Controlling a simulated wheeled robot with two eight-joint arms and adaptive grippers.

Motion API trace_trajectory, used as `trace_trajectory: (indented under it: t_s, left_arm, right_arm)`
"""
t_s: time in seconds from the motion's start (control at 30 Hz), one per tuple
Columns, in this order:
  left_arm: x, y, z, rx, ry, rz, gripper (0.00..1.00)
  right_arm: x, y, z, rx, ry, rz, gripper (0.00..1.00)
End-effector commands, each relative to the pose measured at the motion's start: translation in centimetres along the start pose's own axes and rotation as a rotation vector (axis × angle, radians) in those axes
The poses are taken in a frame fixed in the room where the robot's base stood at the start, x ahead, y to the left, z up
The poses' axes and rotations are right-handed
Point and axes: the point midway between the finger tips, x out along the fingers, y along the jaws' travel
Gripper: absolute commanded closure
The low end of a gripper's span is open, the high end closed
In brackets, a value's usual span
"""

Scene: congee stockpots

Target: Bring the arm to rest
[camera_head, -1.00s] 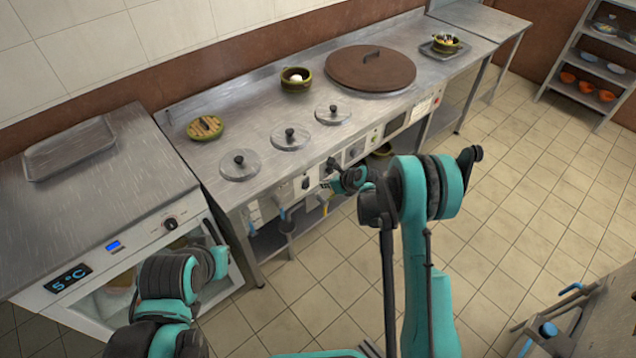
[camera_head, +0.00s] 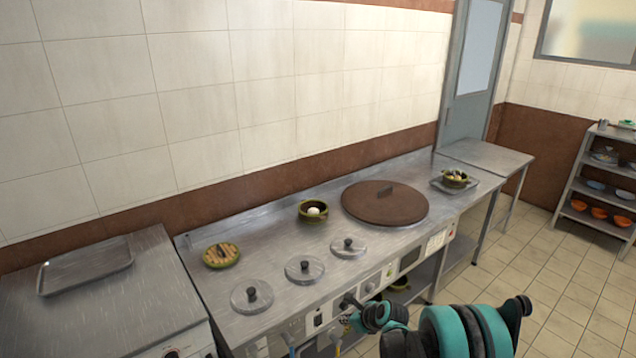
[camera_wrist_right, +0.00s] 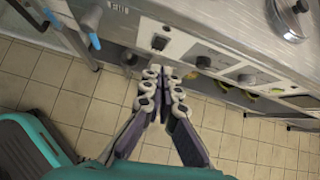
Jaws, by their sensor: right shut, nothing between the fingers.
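My right arm (camera_head: 462,332) comes up from the bottom of the head view, in front of the steel counter (camera_head: 225,285). My right gripper (camera_head: 352,310) is at the counter's front panel, small and partly hidden by the arm. In the right wrist view, my right gripper (camera_wrist_right: 161,78) has its fingers together with nothing between them. Its tips appear close to the panel with black knobs (camera_wrist_right: 158,42); I cannot tell whether they touch it. My left gripper is out of view.
The counter holds three round steel lids (camera_head: 305,268), a large brown lid (camera_head: 385,203), a bowl with a white item (camera_head: 313,211) and a dish with a slatted top (camera_head: 221,255). A shelf (camera_head: 600,180) stands at the right. Tiled floor (camera_head: 545,280) is open before it.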

Motion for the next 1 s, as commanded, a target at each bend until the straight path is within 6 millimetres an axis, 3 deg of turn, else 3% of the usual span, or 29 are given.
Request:
trace_trajectory:
  t_s: [0.2, 0.47, 0.6, 0.8, 1.0]
  left_arm:
    - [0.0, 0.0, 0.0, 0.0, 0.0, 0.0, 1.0]
    - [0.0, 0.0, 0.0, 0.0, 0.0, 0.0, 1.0]
    - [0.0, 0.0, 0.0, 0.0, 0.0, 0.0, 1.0]
    - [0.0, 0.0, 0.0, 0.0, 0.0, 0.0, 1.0]
    - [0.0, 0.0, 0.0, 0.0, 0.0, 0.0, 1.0]
  right_arm:
    - [-9.4, 1.2, 2.8, -0.474, 0.072, -0.036, 1.0]
    - [-20.5, 4.5, 2.6, -1.104, 0.191, -0.038, 1.0]
    - [-25.7, 6.9, 1.0, -1.441, 0.264, -0.013, 1.0]
    - [-31.6, 10.6, -2.8, -1.916, 0.371, 0.06, 1.0]
    - [-34.9, 13.3, -6.7, -2.288, 0.456, 0.154, 1.0]
